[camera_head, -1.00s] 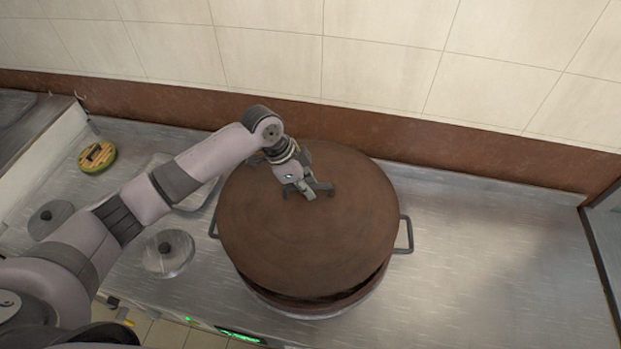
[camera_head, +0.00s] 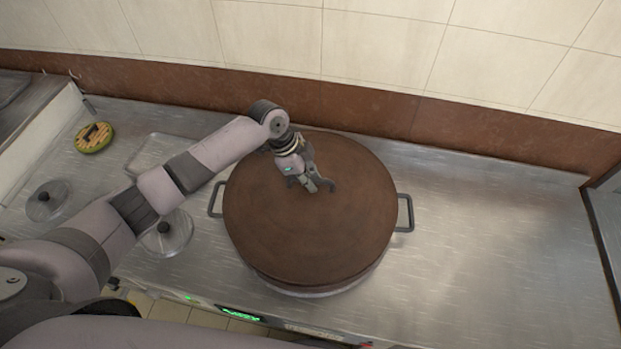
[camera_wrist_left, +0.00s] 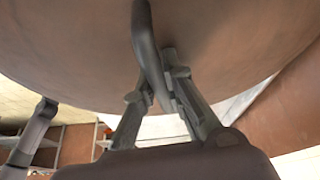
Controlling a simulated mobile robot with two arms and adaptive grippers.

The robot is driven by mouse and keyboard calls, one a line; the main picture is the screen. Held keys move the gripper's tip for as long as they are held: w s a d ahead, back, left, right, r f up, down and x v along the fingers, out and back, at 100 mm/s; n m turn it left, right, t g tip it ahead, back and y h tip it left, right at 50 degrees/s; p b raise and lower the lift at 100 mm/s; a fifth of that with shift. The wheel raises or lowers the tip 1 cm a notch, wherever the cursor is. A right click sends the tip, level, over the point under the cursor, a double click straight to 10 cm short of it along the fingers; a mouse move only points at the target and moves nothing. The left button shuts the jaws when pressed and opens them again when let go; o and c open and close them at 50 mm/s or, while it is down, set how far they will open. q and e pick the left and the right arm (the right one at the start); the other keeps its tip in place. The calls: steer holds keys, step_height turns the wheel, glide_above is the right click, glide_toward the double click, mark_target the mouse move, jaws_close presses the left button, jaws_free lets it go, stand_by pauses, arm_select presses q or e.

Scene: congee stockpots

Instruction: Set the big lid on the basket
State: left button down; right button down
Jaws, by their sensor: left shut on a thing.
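The big lid (camera_head: 310,230) is a wide, round brown disc. It covers the round basket (camera_head: 318,290), of which only a pale strip of the near side and two side handles (camera_head: 405,213) show. The lid looks nearly level with the basket rim; whether it rests fully on it I cannot tell. My left gripper (camera_head: 320,187) is at the lid's middle, shut on its handle. The wrist view shows the dark handle (camera_wrist_left: 147,50) between the fingers (camera_wrist_left: 160,95), with the lid's brown surface (camera_wrist_left: 230,45) beyond. My right gripper is not in view.
Two small glass lids (camera_head: 48,200) (camera_head: 168,236) lie on the steel counter at left. A pale rectangular tray (camera_head: 165,150) and a round green-rimmed item (camera_head: 94,138) lie further back. The counter (camera_head: 490,240) right of the basket is clear. A tiled wall (camera_head: 380,45) stands behind.

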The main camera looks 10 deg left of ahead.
arm_select(q)
steer(key=shift+f+b, duration=0.3)
steer(key=shift+f, duration=0.2)
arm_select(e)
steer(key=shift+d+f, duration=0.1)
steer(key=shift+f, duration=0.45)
arm_select(q)
steer(key=shift+d+r+p, duration=0.1)
steer(key=shift+p, duration=0.2)
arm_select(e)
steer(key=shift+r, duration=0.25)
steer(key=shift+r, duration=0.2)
arm_select(q)
steer(key=shift+f, duration=0.6)
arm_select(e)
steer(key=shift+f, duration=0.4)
